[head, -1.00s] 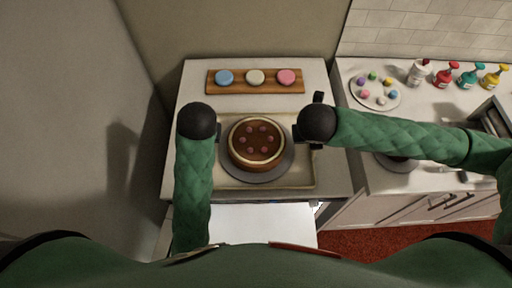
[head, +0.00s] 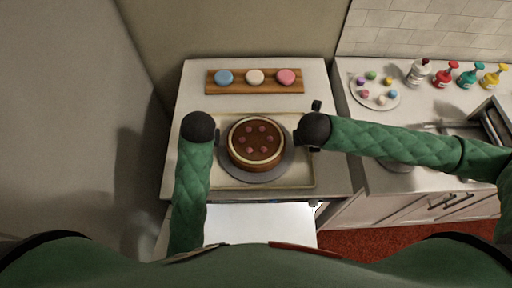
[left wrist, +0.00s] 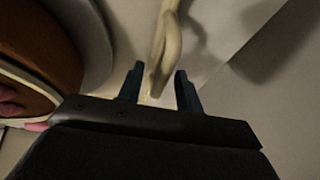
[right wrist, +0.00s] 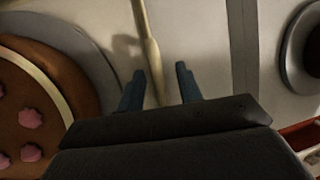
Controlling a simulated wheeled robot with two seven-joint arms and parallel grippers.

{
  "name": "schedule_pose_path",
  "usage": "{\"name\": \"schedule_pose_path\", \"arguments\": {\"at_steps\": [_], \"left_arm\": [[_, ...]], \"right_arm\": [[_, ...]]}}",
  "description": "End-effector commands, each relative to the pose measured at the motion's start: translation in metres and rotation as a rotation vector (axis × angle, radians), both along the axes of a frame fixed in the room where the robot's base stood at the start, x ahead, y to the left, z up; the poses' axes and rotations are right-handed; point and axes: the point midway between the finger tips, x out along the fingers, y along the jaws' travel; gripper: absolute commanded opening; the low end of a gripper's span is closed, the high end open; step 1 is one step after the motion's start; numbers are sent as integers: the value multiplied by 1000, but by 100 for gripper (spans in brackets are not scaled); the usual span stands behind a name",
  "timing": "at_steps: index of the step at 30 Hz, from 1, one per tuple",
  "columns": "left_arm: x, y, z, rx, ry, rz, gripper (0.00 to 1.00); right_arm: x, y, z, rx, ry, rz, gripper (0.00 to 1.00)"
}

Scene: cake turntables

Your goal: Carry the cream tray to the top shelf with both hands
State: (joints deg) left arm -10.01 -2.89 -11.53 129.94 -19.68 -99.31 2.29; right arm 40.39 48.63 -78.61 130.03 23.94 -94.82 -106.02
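The cream tray (head: 303,178) lies on the white counter, bearing a grey turntable (head: 270,176) with a chocolate cake (head: 256,143) topped with pink dots. My left gripper (head: 217,136) is at the tray's left side and my right gripper (head: 298,137) at its right side. In the left wrist view, the left fingers (left wrist: 160,90) stand apart on either side of a cream raised edge or handle (left wrist: 168,45). In the right wrist view, the right fingers (right wrist: 160,90) stand apart with a similar cream bar (right wrist: 149,50) between them. My arms and grippers cover parts of the tray's sides.
A wooden board (head: 255,88) with three coloured rounds lies behind the tray. On the right counter are a plate (head: 376,100) of small sweets, several bottles (head: 443,78) and a grey round item (head: 398,165). A wall is close on the left.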

Motion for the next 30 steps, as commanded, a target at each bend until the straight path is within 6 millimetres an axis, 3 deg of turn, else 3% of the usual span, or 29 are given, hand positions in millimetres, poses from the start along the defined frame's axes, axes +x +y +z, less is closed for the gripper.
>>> {"name": "schedule_pose_path", "arguments": {"at_steps": [7,12,13,30], "left_arm": [[0,0,0,0,0,0,35],[0,0,0,0,0,0,2],[0,0,0,0,0,0,0],[0,1,6,2,-1,1,0]], "right_arm": [[0,0,0,0,0,0,35],[0,0,0,0,0,0,2],[0,0,0,0,0,0,0],[1,-1,6,-2,-1,-1,0]]}}
